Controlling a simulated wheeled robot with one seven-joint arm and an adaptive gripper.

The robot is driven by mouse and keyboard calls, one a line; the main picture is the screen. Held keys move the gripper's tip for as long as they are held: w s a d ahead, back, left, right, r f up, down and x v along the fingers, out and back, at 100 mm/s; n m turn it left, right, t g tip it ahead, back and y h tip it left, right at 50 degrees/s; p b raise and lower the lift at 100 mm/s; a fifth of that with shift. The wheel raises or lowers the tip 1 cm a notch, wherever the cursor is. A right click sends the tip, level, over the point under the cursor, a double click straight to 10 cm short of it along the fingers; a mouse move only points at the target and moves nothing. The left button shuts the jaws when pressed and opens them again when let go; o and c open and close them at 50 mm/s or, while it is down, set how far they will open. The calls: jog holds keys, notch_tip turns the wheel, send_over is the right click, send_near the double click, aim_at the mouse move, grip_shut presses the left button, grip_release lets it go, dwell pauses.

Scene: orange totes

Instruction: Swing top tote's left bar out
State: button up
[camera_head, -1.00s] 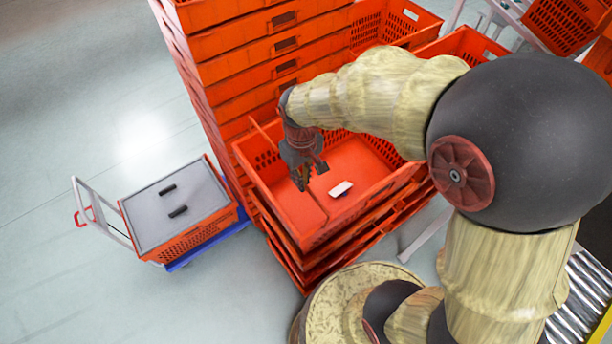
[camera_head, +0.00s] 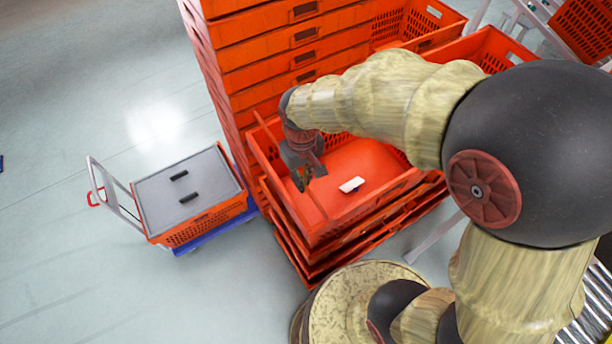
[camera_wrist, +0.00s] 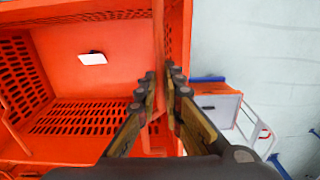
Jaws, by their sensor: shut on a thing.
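The top tote (camera_head: 375,201) is an open orange crate on a short stack, in the middle of the head view. My gripper (camera_head: 304,180) is over its left side, pointing down. In the wrist view my gripper (camera_wrist: 163,78) has its two fingers on either side of a thin orange bar, the left bar (camera_wrist: 158,35), and is shut on it. The bar runs along the tote's left side, close to the left wall. The fingers and wrist hide part of the bar in the head view. A white card-like item (camera_head: 352,185) lies on the tote floor.
A tall stack of orange totes (camera_head: 290,55) stands right behind the top tote. A cart (camera_head: 190,205) with a grey-lidded orange tote stands to the left, close to the stack. Open floor (camera_head: 90,270) lies at front left.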

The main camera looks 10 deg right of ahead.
jog(key=shift+s+a+f+b, duration=0.2)
jog(key=shift+a+f+b, duration=0.15)
jog(key=shift+a+f, duration=0.15)
jog(key=shift+s+a+f+b, duration=0.15)
jog(key=shift+a+f+b, duration=0.2)
jog(key=shift+a, duration=0.2)
jog(key=o, duration=1)
jog(key=shift+o, duration=0.4)
jog(key=shift+r, duration=0.1)
notch_tip(320, 180, up, 10)
jog(key=p, duration=0.5)
jog(key=shift+p, duration=0.35)
dwell(0.6)
